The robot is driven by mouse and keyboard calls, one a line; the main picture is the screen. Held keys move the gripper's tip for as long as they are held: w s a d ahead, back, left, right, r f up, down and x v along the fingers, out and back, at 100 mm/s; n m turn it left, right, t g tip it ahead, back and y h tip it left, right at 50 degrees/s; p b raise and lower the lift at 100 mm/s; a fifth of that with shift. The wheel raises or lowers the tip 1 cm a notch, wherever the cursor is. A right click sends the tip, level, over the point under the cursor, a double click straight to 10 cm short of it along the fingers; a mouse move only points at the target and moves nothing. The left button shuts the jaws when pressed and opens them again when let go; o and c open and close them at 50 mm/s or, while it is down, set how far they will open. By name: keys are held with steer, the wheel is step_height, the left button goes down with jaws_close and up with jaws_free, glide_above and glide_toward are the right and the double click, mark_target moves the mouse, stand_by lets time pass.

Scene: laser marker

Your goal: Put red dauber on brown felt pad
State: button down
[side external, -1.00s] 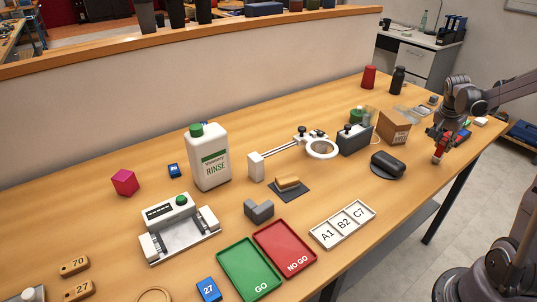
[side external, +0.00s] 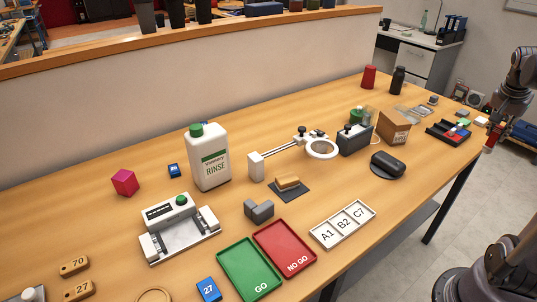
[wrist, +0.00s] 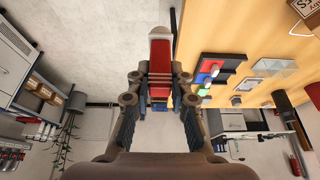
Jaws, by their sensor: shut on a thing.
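My gripper (wrist: 160,88) is shut on the red dauber (wrist: 160,68), which has a pale rounded end. In the side view my gripper (side external: 493,122) is at the far right, with the red dauber (side external: 489,141) hanging below it, apparently beyond the table's right edge. The wrist view shows grey floor behind the dauber. I cannot single out a brown felt pad with certainty. A tan block (side external: 288,181) lies on a dark square mat (side external: 289,194) mid-table, well to the left of my gripper.
A cardboard box (side external: 394,127), a black case on a round base (side external: 388,165) and a ring magnifier (side external: 322,149) stand between gripper and mat. The front right tabletop is clear.

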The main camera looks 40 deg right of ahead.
steer(key=w+a+r+n+t, duration=0.1)
steer(key=w+a+n+t, duration=0.1)
steer(key=w+a+n, duration=0.75)
steer(key=n+t+y, duration=0.3)
steer(key=n+y, duration=0.1)
steer(key=n, duration=0.5)
glide_above(287, 178)
step_height(287, 178, down, 5)
steer(key=shift+d+f+m, duration=0.1)
steer(key=shift+f+m, duration=0.15)
steer(key=shift+f, duration=1.4)
steer(key=shift+f, duration=0.15)
steer(key=c, duration=1.2)
jaws_free()
